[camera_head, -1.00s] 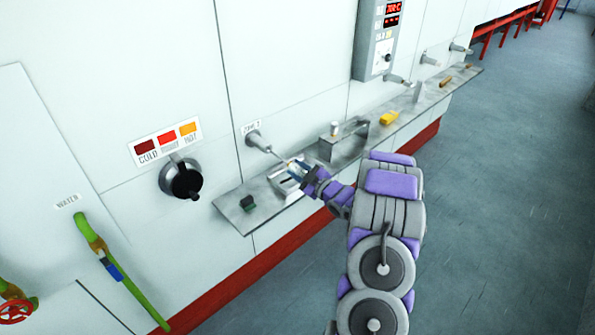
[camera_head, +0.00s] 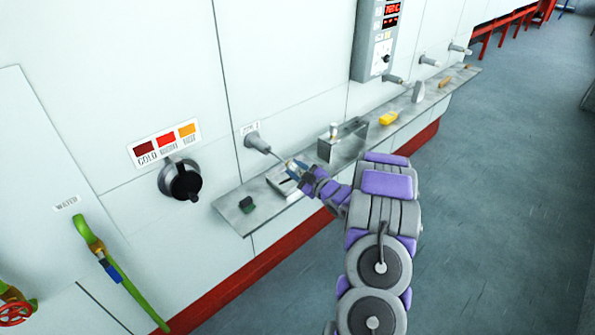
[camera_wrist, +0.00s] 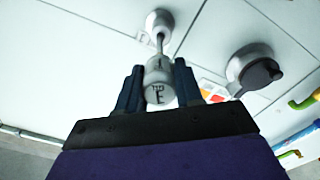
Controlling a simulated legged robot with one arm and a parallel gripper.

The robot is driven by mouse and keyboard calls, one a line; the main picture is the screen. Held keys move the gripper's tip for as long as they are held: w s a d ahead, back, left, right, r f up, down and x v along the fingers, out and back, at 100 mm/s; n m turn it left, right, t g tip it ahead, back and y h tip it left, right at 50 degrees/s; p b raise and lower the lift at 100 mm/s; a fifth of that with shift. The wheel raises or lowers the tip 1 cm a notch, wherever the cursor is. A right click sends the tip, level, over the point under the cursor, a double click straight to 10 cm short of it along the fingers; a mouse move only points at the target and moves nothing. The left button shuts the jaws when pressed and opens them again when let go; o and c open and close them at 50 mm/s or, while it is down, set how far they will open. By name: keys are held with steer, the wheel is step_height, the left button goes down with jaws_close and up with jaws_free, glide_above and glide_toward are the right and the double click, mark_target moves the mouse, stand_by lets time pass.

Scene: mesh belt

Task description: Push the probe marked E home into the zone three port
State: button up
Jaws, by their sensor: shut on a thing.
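The probe (camera_wrist: 159,80) has a pale round handle with a dark letter on its end, probably E but not fully clear. My gripper (camera_wrist: 158,92) is shut on this handle, one dark finger on each side. The probe's thin rod runs from the handle to the port (camera_wrist: 159,20) on the white wall. In the head view, my gripper (camera_head: 296,169) is above the ledge, with the rod spanning to the port (camera_head: 254,141) under a small blurred label. The rod's tip is not visible at the port mouth; its depth cannot be told.
A metal ledge (camera_head: 232,214) runs below the ports, carrying a dark green block (camera_head: 247,204), a grey holder (camera_head: 279,181) under my gripper, a metal box (camera_head: 347,146) and a yellow block (camera_head: 388,118). A black knob (camera_head: 184,185) projects left of the port.

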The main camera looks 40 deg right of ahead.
steer(key=p, duration=0.2)
glide_toward(269, 150)
steer(key=shift+w+a, duration=0.15)
steer(key=shift+w, duration=1.2)
steer(key=shift+w+a, duration=0.15)
steer(key=shift+w, duration=1.25)
stand_by(1.2)
steer(key=o, duration=1.1)
steer(key=shift+f, duration=0.1)
steer(key=shift+c, duration=0.2)
steer(key=s, duration=0.5)
steer(key=s+d+p, duration=0.1)
steer(key=s, duration=1.1)
steer(key=shift+s+d+f, duration=0.1)
steer(key=shift+s+d, duration=0.05)
steer(key=shift+d, duration=0.05)
